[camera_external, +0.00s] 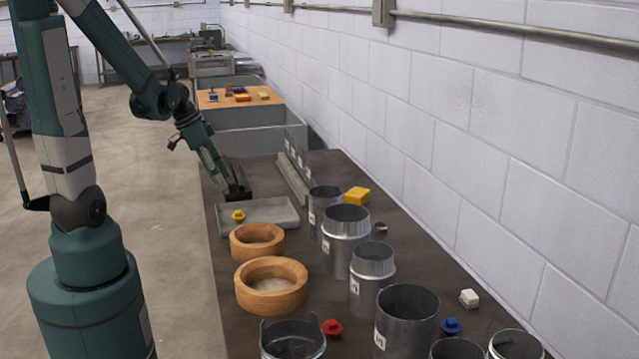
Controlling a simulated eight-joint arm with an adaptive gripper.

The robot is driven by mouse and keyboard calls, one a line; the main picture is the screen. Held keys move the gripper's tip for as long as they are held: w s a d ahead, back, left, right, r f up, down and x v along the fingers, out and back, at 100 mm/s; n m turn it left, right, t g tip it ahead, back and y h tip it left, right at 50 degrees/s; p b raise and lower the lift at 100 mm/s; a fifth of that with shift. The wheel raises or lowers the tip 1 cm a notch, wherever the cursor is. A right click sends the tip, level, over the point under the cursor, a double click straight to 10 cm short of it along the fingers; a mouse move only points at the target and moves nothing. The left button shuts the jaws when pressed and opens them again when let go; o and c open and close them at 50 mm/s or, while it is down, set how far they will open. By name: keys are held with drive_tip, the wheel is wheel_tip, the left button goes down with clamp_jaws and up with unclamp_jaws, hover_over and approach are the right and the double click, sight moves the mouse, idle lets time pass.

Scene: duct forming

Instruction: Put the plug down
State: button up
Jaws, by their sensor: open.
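A small yellow plug (238,216) sits on the grey tray (272,212), toward its left side. A red plug (331,327) and a blue plug (452,326) stand on the dark bench top nearer the camera. The task does not say which plug is meant. My gripper (238,193) is open and points down just behind the tray, apart from the yellow plug. Its fingertips are small and dark here, and I see nothing held between them.
Two wooden rings (271,285) lie in front of the tray. Several metal duct pieces (346,238) stand to the right and front. A yellow block (356,195) and a white block (469,298) lie near the wall. A metal rail (293,178) stands right of my gripper.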

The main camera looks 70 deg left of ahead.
idle(0.5)
drive_tip(key=w+d+r, duration=0.3)
drive_tip(key=d+r, duration=0.1)
drive_tip(key=d, duration=0.4)
drive_tip(key=w+d+r, duration=0.3)
drive_tip(key=d+r, duration=0.1)
drive_tip(key=d, duration=0.4)
drive_tip(key=s+d+r+t, duration=0.1)
drive_tip(key=d+r, duration=0.2)
drive_tip(key=d, duration=0.6)
drive_tip(key=s+d+r+t, duration=0.1)
drive_tip(key=d+r, duration=0.2)
drive_tip(key=d, duration=0.6)
drive_tip(key=shift+r+t, duration=0.4)
